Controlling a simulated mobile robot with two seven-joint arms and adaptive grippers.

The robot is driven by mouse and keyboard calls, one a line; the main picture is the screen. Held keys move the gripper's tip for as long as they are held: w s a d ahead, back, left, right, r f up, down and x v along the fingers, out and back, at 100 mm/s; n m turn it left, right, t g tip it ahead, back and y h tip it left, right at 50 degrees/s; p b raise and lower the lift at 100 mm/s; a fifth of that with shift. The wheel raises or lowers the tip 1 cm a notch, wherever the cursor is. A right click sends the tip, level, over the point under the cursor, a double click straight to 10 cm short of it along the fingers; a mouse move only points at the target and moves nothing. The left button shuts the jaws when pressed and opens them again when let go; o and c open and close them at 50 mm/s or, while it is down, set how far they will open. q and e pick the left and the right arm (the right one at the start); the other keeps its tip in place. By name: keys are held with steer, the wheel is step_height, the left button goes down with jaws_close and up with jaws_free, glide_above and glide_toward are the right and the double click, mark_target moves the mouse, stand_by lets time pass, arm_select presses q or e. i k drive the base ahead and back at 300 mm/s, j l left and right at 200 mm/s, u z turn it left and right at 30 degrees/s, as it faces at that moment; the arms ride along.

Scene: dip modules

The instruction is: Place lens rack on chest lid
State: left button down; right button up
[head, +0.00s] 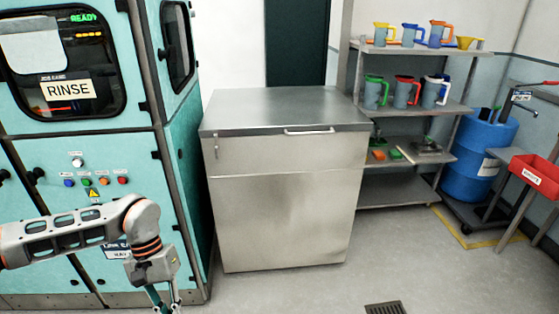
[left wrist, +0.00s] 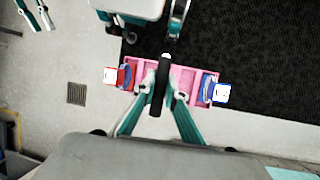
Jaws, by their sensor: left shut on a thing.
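The lens rack (left wrist: 185,80) is a pink tray with a dark upright handle, seen in the left wrist view. It carries a red-and-white piece at its left end and a blue-and-white piece at its right end. My left gripper (left wrist: 158,100) is shut on its dark handle and holds it clear of the chest. In the head view my left gripper (head: 166,305) is at the bottom edge, and the rack is out of frame. The steel chest's lid (head: 285,108) is closed, flat and bare, to the right of the gripper. My right gripper (left wrist: 42,24) appears open and empty in the wrist view's upper left corner.
A teal washing machine (head: 85,150) stands left of the chest, close beside it. A shelf unit (head: 415,105) with jugs stands to the right, then a blue barrel (head: 480,160) and a red bin (head: 535,174). Floor in front of the chest is clear, with a drain (head: 385,308).

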mark_target(291, 113)
steer(key=i+z, duration=0.15)
steer(key=i, duration=0.45)
steer(key=i+j+z, duration=0.2)
steer(key=i, duration=0.45)
